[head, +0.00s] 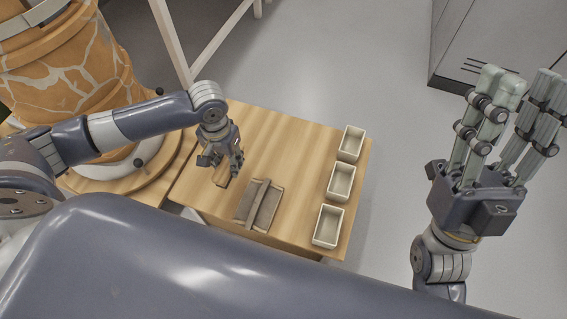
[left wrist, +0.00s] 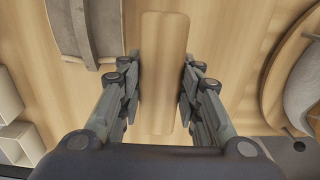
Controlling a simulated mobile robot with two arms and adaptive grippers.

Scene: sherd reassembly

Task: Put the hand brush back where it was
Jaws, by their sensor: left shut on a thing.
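The hand brush (left wrist: 163,60) shows in the left wrist view as a long, pale wooden piece with rounded corners between my fingers. In the head view it is a small brown piece (head: 221,176), partly hidden by my left gripper (head: 229,170). My left gripper is shut on it and points down at the wooden table. I cannot tell whether the brush touches the tabletop, and its bristles are not visible. My right gripper (head: 508,135) is raised at the right of the head view, fingers spread, open and empty.
A grey-brown holder-like thing (head: 250,202) lies on the table (head: 285,150) just right of the brush. Three cream bins (head: 341,182) line the right edge. A large cracked orange vessel (head: 75,60) stands on a round base at left. The tabletop's middle is clear.

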